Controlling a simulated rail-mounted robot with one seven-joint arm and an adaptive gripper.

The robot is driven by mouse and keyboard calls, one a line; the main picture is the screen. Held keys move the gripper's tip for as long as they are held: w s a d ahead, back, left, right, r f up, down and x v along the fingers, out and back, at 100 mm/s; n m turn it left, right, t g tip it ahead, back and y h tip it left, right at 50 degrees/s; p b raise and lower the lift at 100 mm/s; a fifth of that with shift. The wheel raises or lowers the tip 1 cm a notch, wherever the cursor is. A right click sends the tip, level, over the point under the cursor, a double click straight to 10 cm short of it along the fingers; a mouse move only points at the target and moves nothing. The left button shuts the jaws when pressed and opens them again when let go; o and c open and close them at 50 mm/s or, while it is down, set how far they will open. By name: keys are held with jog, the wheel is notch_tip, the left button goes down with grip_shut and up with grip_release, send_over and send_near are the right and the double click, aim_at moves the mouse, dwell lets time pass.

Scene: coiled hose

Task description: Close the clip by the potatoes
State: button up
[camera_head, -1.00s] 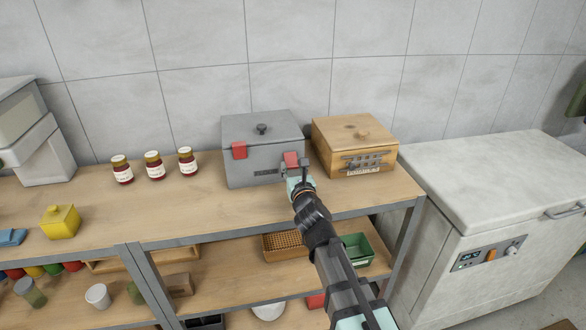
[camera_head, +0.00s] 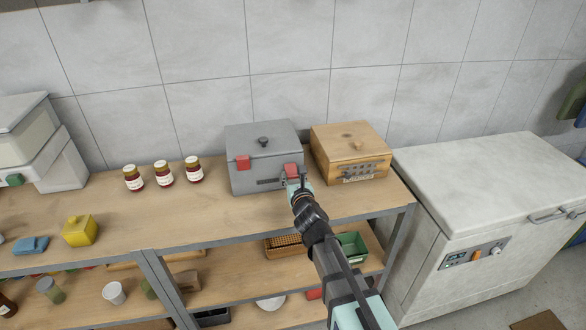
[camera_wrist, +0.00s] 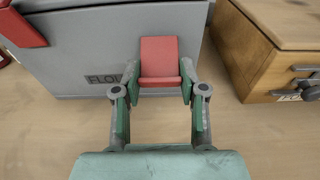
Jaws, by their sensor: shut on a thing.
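A grey lidded box (camera_head: 262,182) stands on the wooden counter, with part of a label starting "FLO" in the wrist view. Two red clips are on its front: a left clip (camera_head: 243,162) and a right clip (camera_head: 291,169). A wooden lidded box (camera_head: 330,165) stands just right of it; its label is too small to read. The right clip is the one beside this wooden box. My gripper (camera_wrist: 160,86) is shut on the right clip (camera_wrist: 160,56), with one green-padded finger at each side of its lower end. Whether the clip is latched cannot be told.
Several items stand left on the counter (camera_head: 120,225): jam jars (camera_head: 164,173), a yellow container (camera_head: 80,230) and a blue block (camera_head: 30,245). A white chest appliance (camera_head: 470,180) stands right of the counter. The counter before the grey box is largely clear.

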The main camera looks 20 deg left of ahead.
jog(key=shift+r+g+h+p, duration=0.3)
jog(key=shift+r+g+p, duration=0.35)
jog(key=shift+p, duration=3.9)
jog(key=shift+f+p, duration=0.15)
jog(key=shift+p, duration=0.5)
jog(key=shift+s+f, duration=0.1)
jog(key=o, duration=1.1)
jog(key=shift+o, duration=0.2)
jog(key=shift+s+d, duration=0.1)
jog(key=v, duration=1.1)
jog(key=shift+s+d, duration=0.2)
jog(key=shift+s, duration=0.1)
